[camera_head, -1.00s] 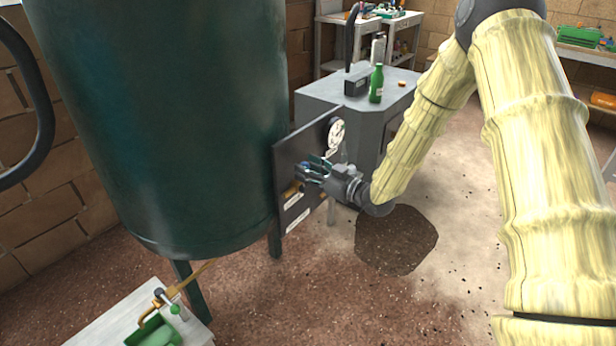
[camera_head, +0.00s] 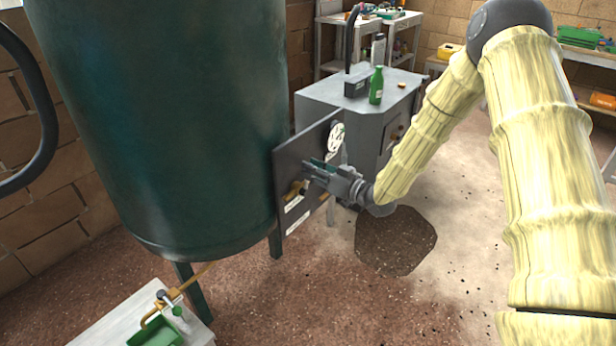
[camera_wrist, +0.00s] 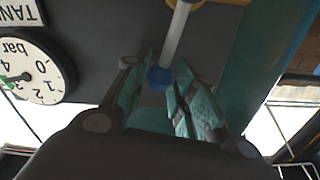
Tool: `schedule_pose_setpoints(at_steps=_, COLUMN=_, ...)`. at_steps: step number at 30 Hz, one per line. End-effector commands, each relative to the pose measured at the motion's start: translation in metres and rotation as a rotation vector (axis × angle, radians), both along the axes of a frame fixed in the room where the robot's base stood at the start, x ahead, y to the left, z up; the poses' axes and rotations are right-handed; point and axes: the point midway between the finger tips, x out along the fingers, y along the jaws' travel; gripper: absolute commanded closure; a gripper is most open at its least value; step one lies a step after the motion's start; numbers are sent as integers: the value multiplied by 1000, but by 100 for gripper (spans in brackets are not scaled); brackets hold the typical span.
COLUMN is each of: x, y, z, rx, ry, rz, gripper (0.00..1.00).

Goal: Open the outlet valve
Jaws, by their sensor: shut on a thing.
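A dark upright panel (camera_head: 284,170) stands beside the large green tank (camera_head: 165,115). A brass valve body (camera_head: 293,191) is on the panel; it also shows at the top of the wrist view (camera_wrist: 222,1). A pale valve lever (camera_wrist: 177,35) with a blue tip (camera_wrist: 160,78) extends from it. My gripper (camera_head: 308,170) is at the panel. In the wrist view my gripper (camera_wrist: 158,95) has its teal-padded fingers on either side of the blue tip, shut on the lever. The valve's label is too small to read, so I cannot tell whether it is the outlet valve.
A round pressure gauge (camera_head: 336,137) is on the panel above my gripper. A grey cabinet (camera_head: 325,112) with a green bottle (camera_head: 376,85) stands behind. A small table (camera_head: 105,320) with a green container (camera_head: 156,332) is at the lower left. Floor is open around the dark patch (camera_head: 395,241).

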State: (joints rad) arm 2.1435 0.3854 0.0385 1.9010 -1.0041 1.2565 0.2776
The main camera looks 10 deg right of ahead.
Motion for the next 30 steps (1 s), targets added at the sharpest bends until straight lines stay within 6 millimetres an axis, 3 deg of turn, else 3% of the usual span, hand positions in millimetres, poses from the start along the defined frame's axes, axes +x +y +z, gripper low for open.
schedule_pose_setpoints(at_steps=13, x=3, y=-4, z=-2, rx=40, ry=33, rz=-1, gripper=87)
schedule_pose_setpoints(at_steps=30, x=15, y=-19, z=-11, rx=245, ry=192, rz=0, gripper=87)
